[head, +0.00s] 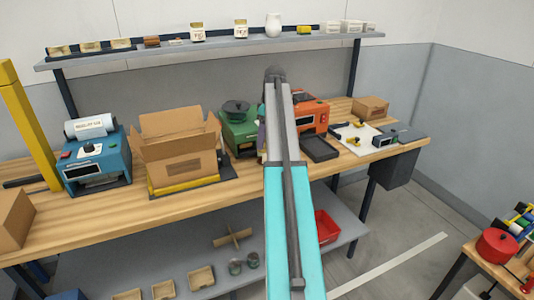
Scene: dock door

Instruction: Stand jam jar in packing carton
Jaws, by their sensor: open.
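The packing carton (180,167) is an open brown box with raised flaps, standing on a yellow-edged base on the workbench, left of my arm. Its inside is mostly hidden by the front flap. Two small labelled jars with dark lids stand upright on the upper shelf, the left jar (197,33) and the right jar (241,30). Each label has a reddish mark; I cannot tell which is the jam jar. My arm rises through the middle of the view, its top end just below the shelf. My gripper cannot be made out; my arm hides that area.
The shelf (210,48) also holds a white vessel (273,25), trays and small boxes. A blue machine (93,160), green machine (238,130), orange machine (312,115) and dark tray (320,148) occupy the workbench (85,219). A yellow post (28,125) stands left. Floor shows at right.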

